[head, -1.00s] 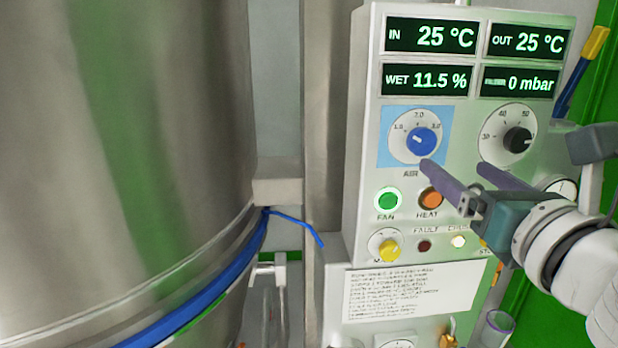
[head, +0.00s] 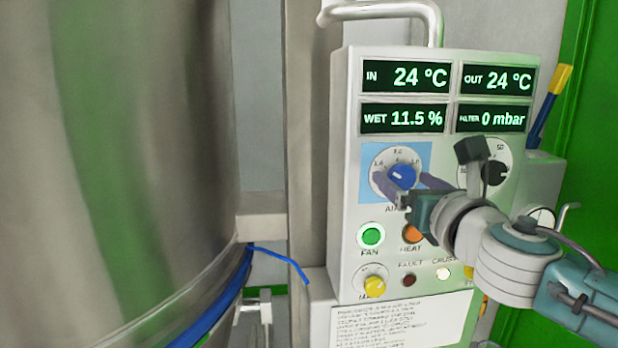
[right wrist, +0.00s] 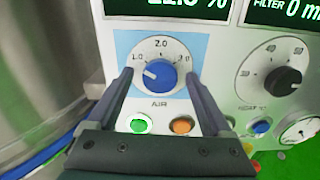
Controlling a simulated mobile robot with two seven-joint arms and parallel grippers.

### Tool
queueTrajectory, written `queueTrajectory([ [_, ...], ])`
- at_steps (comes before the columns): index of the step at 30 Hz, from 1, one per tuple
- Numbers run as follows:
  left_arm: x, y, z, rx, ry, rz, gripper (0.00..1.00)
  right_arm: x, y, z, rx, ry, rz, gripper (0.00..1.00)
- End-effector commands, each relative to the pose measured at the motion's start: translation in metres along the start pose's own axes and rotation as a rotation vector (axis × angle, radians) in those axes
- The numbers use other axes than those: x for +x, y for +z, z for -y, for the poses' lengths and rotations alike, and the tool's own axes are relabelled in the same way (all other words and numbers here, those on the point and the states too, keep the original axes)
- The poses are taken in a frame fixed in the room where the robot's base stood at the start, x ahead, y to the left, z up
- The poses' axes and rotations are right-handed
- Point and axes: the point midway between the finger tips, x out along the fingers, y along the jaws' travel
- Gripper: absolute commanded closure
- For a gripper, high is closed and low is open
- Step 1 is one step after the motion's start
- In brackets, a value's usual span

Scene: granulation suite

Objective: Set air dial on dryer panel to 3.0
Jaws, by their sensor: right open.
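The air dial (head: 402,177) is a blue round knob on a white scale with a light-blue backing, on the white dryer panel (head: 345,190). In the right wrist view the dial (right wrist: 161,75) has its white pointer mark to the left, near 1.0; 2.0 is at the top and 3.0 at the right, partly covered. My right gripper (head: 404,182) is open, its purple-grey fingers on either side of the dial. The wrist view shows the fingers (right wrist: 160,80) with gaps beside the knob. My left gripper is not in view.
A black knob (right wrist: 286,81) sits right of the air dial. Below are the green fan button (head: 370,236), orange heat button (head: 411,234) and a yellow knob (head: 375,287). Displays (head: 405,76) are above. A large steel vessel (head: 120,150) stands at the left.

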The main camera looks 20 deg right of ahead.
Motion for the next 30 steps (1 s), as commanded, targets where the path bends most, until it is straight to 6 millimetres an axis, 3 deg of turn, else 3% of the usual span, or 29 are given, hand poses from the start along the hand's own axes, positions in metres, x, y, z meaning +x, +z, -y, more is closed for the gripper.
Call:
queueTrajectory([
  [2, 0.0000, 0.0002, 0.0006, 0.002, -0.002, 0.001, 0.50, -0.0002, -0.0001, 0.0000, 0.000, 0.000, 0.000, 0.16],
  [24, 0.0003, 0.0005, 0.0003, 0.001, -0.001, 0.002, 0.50, -0.0005, -0.0002, 0.0001, 0.000, 0.000, 0.000, 0.99],
  [30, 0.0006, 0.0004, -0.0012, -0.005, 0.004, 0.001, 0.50, -0.0005, -0.0003, 0.0001, 0.009, 0.000, 0.000, 1.00],
])
